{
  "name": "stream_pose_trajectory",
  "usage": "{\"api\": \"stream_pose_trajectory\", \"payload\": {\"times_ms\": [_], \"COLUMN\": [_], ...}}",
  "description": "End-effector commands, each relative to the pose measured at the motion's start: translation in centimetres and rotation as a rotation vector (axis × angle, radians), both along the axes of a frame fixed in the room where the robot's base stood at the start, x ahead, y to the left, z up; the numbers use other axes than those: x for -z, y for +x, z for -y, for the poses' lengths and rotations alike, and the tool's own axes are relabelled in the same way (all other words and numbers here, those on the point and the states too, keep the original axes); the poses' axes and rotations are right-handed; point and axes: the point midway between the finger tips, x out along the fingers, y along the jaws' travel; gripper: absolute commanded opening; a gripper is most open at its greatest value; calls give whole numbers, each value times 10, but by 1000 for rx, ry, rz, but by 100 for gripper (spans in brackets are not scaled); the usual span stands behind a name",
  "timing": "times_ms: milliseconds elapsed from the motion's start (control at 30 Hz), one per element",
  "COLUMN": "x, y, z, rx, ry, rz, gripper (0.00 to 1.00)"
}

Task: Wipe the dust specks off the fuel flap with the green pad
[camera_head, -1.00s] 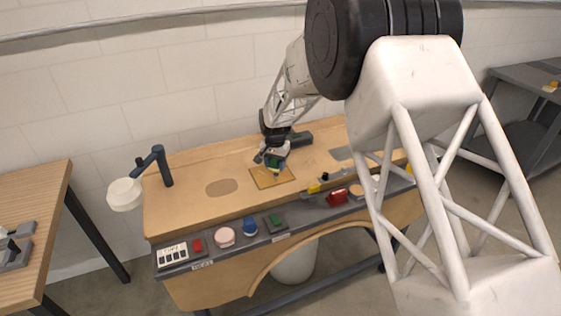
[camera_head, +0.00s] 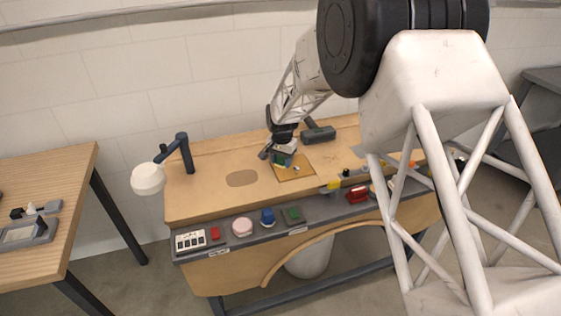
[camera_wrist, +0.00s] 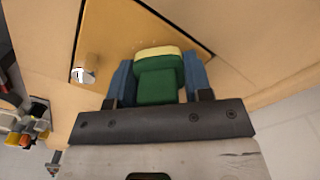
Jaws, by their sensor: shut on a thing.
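My gripper (camera_head: 283,156) is over the left part of a square orange-brown panel on the bench, which I take as the fuel flap (camera_head: 299,175). In the wrist view its blue fingers (camera_wrist: 159,85) are shut on the green pad (camera_wrist: 158,84), which has a pale yellow face at its far end. The pad is at or just above the flap (camera_wrist: 115,35); contact cannot be told. A small knob (camera_wrist: 86,70) sits on the flap.
A dark hammer-like tool (camera_head: 318,133) lies behind the flap. A lamp with a white head (camera_head: 148,179) stands at the left. A front rail (camera_head: 330,208) carries several small items, including a red block (camera_head: 357,195). Bare wood lies left of the flap.

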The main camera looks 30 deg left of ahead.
Motion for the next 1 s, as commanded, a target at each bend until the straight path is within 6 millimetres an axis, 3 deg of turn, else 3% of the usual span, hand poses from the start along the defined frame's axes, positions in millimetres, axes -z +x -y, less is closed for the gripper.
{"api": "stream_pose_trajectory", "payload": {"times_ms": [800, 967, 1000], "x": [5, -1, -10], "y": [53, 60, 60], "z": [53, 60, 59], "rx": [1, 0, 0], "ry": [-1, 0, 2], "rz": [-1, 0, 3], "gripper": [24, 24, 24]}}
